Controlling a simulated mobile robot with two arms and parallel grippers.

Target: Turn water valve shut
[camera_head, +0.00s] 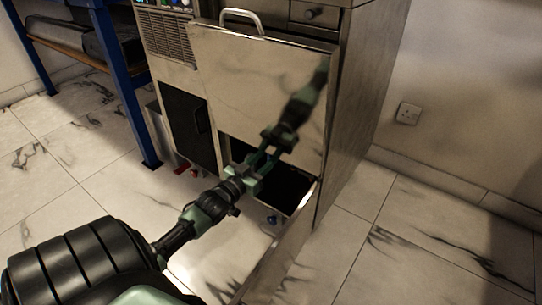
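No water valve can be made out for certain. A small red part (181,169) and another small coloured part (194,172) show low at the cabinet's foot. A small blue part (271,219) shows lower, below the dark opening. My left gripper (264,162) is in front of the cabinet's shiny panel (255,75), at the upper edge of the dark opening (286,186). Its two fingers look apart, with nothing seen between them. Its mirror image in the panel runs close to the fingertips, so contact is hard to judge. My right gripper is out of view.
The metal cabinet (362,90) has a handle (241,15) on top of the panel and a lower door (283,247) swung open towards me. A blue-framed bench (122,85) stands at the left. Tiled floor is free at the right, below a wall socket (408,113).

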